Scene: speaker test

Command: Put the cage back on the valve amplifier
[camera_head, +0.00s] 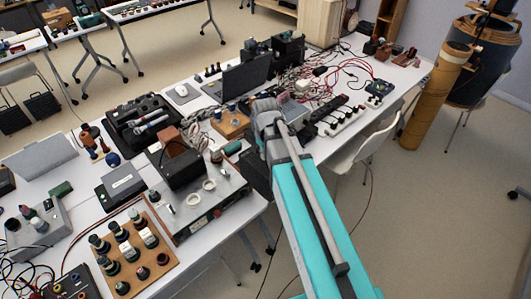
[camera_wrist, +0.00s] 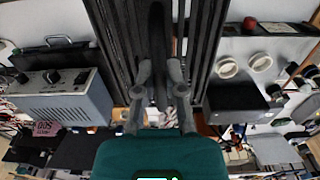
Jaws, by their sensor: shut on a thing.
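The valve amplifier (camera_head: 215,216) is a silver chassis with two white ring sockets and a black block on top, at the front left of the bench in the head view. Its sockets (camera_wrist: 245,65) show at right in the wrist view. The cage (camera_wrist: 208,40) is dark and slatted and fills the upper middle of the wrist view. My gripper (camera_wrist: 158,72) is shut on a dark bar of it. In the head view a dark box, apparently the cage (camera_head: 256,174), hangs just right of the amplifier; my arm hides part of it and the gripper.
A grey box with a dial (camera_wrist: 62,95) is left in the wrist view. Floor is open beyond the bench's front edge.

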